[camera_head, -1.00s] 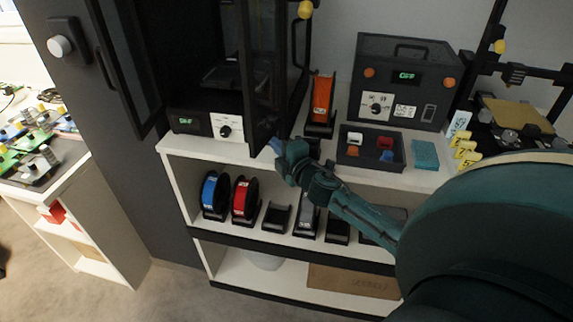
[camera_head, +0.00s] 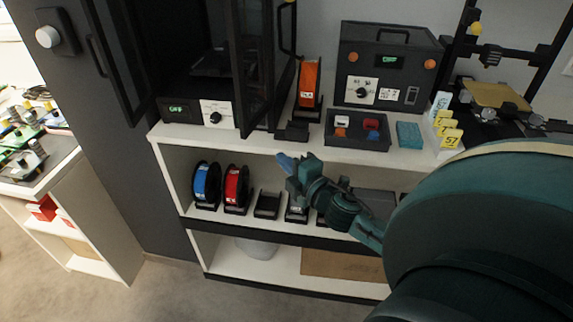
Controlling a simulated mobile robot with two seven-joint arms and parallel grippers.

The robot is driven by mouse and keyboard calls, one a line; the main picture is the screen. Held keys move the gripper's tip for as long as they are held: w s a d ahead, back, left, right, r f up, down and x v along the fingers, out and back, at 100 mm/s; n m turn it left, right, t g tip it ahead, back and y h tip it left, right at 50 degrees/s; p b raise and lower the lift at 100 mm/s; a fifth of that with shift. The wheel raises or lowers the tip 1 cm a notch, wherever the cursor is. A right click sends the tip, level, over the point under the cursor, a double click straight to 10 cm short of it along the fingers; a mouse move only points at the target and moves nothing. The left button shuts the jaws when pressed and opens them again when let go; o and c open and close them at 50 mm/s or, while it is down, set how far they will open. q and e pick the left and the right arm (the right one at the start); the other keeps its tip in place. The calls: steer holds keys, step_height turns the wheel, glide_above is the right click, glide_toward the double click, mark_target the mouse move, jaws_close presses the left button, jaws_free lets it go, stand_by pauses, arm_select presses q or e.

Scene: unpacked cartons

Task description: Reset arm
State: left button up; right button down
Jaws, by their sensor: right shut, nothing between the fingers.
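My right gripper (camera_head: 286,163) is shut and empty. It is in front of the white shelf unit (camera_head: 165,141), a little below its top edge, with its blue-grey fingertips pointing left and slightly up. My right arm (camera_head: 350,212) reaches in from the right and hides part of the middle shelf. My left gripper is not in view.
A black printer enclosure (camera_head: 180,110) stands on the unit with its glass door (camera_head: 255,65) swung open. A control box (camera_head: 385,65), parts tray (camera_head: 358,133) and orange spool (camera_head: 309,80) stand behind. Blue (camera_head: 202,182) and red (camera_head: 232,186) spools sit on the middle shelf.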

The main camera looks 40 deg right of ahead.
steer(key=shift+s, duration=0.2)
stand_by(0.5)
steer(key=s+a+f+m+g+y+p, duration=0.1)
steer(key=s+a+f+m+g, duration=0.1)
steer(key=s+a+f+m, duration=0.2)
steer(key=s+a+f+m+g+y+p, duration=0.1)
steer(key=s+a+f+m+g+y, duration=0.1)
steer(key=s+a+f+m, duration=0.2)
steer(key=s+a+f+m+g+y+p, duration=0.1)
steer(key=s+a+f+m, duration=0.4)
steer(key=a, duration=0.9)
steer(key=s+g, duration=0.1)
steer(key=s, duration=0.2)
steer(key=shift+s+m+g, duration=0.3)
